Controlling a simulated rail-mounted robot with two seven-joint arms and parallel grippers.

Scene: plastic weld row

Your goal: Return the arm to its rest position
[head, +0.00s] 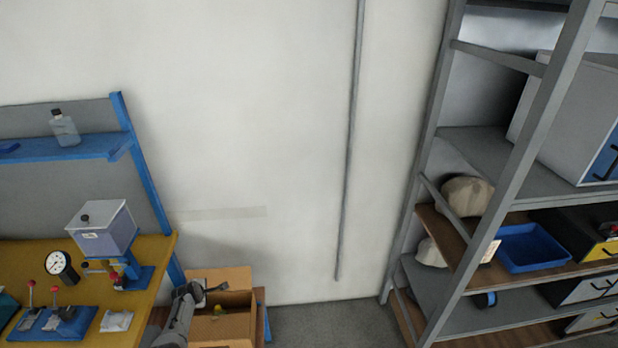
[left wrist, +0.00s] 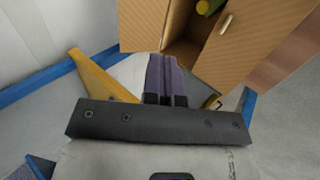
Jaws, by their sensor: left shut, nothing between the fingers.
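My left arm comes up from the bottom of the head view, beside the right end of the yellow workbench (head: 125,300). Its left gripper (head: 196,292) is in front of the open cardboard box (head: 235,325) and covers part of it. In the left wrist view the two dark purple fingers of my left gripper (left wrist: 166,75) are together, with nothing between them. They point toward the cardboard box (left wrist: 140,25). I cannot tell how far they are from it. My right gripper is in neither view.
The bench holds a dial gauge (head: 60,265), a lidded container (head: 103,230) and red-knobbed levers (head: 55,318). A grey shelf rack (head: 500,190) with a blue tray (head: 530,248) stands at right. Floor (head: 325,325) is clear between. A yellow-green item (left wrist: 208,6) lies in the box.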

